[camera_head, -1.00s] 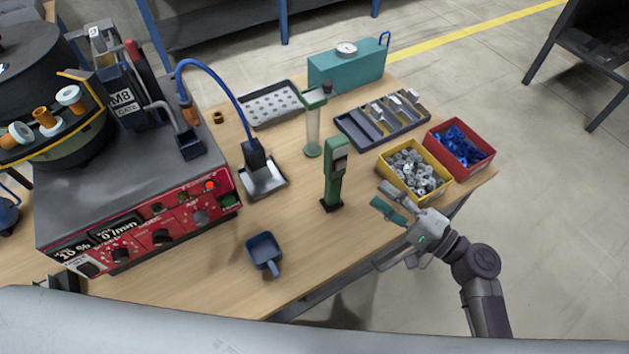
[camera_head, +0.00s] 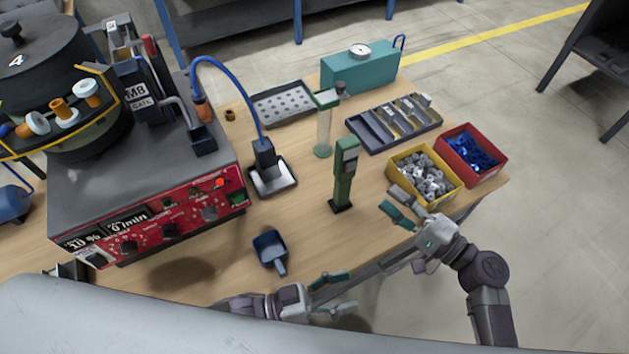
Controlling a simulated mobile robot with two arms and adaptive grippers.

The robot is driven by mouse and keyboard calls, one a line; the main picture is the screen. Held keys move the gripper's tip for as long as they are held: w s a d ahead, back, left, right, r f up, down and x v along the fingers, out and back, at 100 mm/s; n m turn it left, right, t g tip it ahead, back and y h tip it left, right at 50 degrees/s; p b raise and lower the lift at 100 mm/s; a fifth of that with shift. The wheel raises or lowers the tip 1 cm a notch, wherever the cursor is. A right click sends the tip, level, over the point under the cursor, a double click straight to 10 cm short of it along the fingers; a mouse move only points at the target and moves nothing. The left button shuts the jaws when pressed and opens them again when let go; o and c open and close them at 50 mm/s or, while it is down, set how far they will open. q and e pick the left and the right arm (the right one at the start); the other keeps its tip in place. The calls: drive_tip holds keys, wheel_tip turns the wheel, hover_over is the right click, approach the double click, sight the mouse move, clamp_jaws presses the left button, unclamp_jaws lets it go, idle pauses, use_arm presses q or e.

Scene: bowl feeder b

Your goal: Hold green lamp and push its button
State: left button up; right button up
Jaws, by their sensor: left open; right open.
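The green lamp (camera_head: 344,177) stands upright on a dark base at the middle of the table. A grey panel shows near its top; I cannot make out the button for sure. My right gripper (camera_head: 397,204) is open and empty near the table's front right edge, to the right of the lamp and apart from it. My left gripper (camera_head: 341,294) is open and empty at the table's front edge, below the lamp in the picture and well apart from it.
A blue scoop (camera_head: 270,252) lies left of the lamp. A yellow bin (camera_head: 451,194) of metal parts and a red bin (camera_head: 492,175) of blue parts stand right. A clear tube with green ends (camera_head: 324,130) stands behind the lamp. The red control panel (camera_head: 150,222) is left.

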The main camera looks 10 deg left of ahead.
use_arm(q)
drive_tip(key=a+r+m+g+h, duration=0.1)
drive_tip(key=a+r+h, duration=0.1)
drive_tip(key=a+r, duration=0.25)
drive_tip(key=t+y, duration=0.4)
drive_tip(key=y, duration=0.1)
approach(336, 174)
drive_tip(key=x, duration=0.5)
drive_tip(key=shift+s, duration=0.1)
drive_tip(key=shift+w+d+y, duration=0.2)
drive_tip(key=shift+w+y, duration=0.1)
drive_tip(key=shift+w, duration=0.05)
drive_tip(key=x, duration=0.6)
drive_tip(key=shift+w+d, duration=0.2)
drive_tip(key=shift+d, duration=0.1)
